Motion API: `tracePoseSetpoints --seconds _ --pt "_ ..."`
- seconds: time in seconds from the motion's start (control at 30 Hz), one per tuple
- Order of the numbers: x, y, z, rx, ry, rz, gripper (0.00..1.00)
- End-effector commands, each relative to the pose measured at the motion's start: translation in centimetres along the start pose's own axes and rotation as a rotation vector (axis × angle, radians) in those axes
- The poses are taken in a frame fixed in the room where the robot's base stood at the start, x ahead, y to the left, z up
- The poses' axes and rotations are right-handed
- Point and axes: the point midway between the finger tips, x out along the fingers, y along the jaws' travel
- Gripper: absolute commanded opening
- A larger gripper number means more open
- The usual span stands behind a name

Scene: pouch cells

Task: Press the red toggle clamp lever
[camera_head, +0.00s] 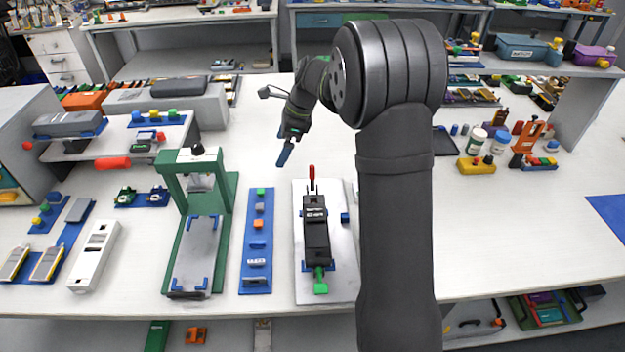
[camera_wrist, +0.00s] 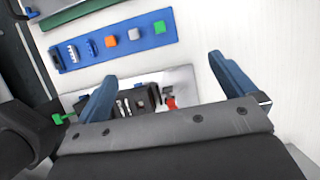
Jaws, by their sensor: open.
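The red toggle clamp lever (camera_head: 312,174) stands upright at the far end of a black fixture (camera_head: 317,228) on a light grey plate (camera_head: 341,279). In the wrist view the red lever (camera_wrist: 171,103) shows between the fingers, nearer the right one. The black fixture (camera_wrist: 140,100) lies partly behind the left finger there. My gripper (camera_head: 285,150) is above and beyond the lever in the head view, apart from it. Its two blue fingers (camera_wrist: 165,82) are spread, with nothing held between them. A green piece (camera_head: 320,280) sits at the fixture's near end.
A blue strip (camera_head: 257,243) with several small parts lies left of the plate. A green press frame (camera_head: 231,190) stands further left. My arm hides the table right of the plate. The table beyond the lever is clear.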

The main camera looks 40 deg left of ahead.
Motion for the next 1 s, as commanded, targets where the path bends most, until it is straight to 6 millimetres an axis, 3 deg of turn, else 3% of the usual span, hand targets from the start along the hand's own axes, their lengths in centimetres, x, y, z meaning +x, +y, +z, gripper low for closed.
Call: tracePoseSetpoints --seconds 0.03,0.23,0.5,0.7,1.0 --pt "0.0 0.0 0.0 0.000 0.000 0.000 0.94" --pt "0.1 1.0 -0.4 -0.002 0.061 -0.008 0.55" --pt "-0.1 5.6 -2.9 -0.046 0.348 -0.091 0.02" --pt "-1.2 8.7 -4.4 -0.135 0.544 -0.203 0.00" --pt "-2.9 11.8 -4.9 -0.306 0.704 -0.368 0.00"
